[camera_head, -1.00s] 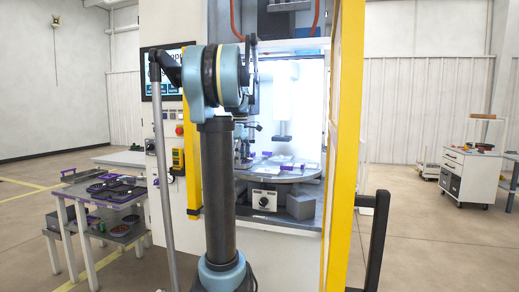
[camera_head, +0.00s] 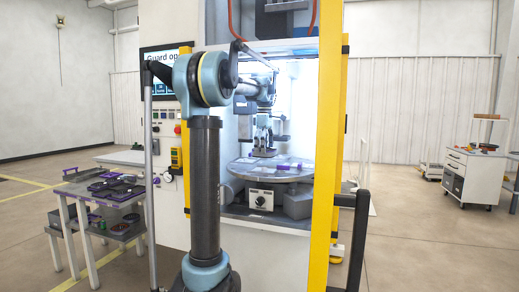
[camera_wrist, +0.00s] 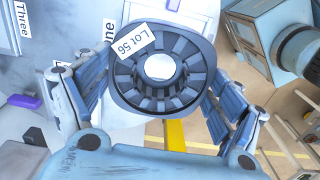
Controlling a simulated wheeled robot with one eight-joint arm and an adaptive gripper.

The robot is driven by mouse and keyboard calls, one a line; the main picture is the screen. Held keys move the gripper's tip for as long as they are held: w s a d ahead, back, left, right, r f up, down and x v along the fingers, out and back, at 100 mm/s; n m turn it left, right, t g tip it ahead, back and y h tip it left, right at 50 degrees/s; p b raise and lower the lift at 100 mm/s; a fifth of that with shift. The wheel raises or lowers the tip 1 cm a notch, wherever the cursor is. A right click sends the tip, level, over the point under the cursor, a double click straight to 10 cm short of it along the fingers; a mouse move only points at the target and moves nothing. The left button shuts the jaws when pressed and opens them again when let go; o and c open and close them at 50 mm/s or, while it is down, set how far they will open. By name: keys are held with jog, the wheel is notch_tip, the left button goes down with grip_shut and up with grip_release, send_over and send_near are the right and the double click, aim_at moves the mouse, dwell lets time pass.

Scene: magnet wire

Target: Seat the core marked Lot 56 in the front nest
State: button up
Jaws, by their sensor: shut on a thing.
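The core marked Lot 56 (camera_wrist: 160,104) is a dark slotted ring with a bright centre hole. Its white label shows at the upper left of its rim in the wrist view. My gripper (camera_wrist: 160,85) is shut on it, one finger on each side. In the head view my gripper (camera_head: 263,142) is inside the lit machine, above the round turntable (camera_head: 243,171); the core is too small to make out there. Labels reading "Three" (camera_wrist: 21,20) and, partly covered by the core, "ne" (camera_wrist: 108,32) show on the surface below. I cannot tell which nest is the front one.
A yellow guard post (camera_head: 329,150) stands right of the machine opening. A control box (camera_head: 261,199) sits below the turntable's front edge.

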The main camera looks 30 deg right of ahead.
jog(key=shift+f, duration=2.5)
jog(key=shift+f, duration=0.95)
jog(key=o, duration=1.6)
jog(key=shift+s, duration=0.1)
jog(key=shift+f, duration=0.1)
jog(key=shift+r, duration=2.55)
notch_tip(320, 180, up, 12)
jog(key=shift+f, duration=0.1)
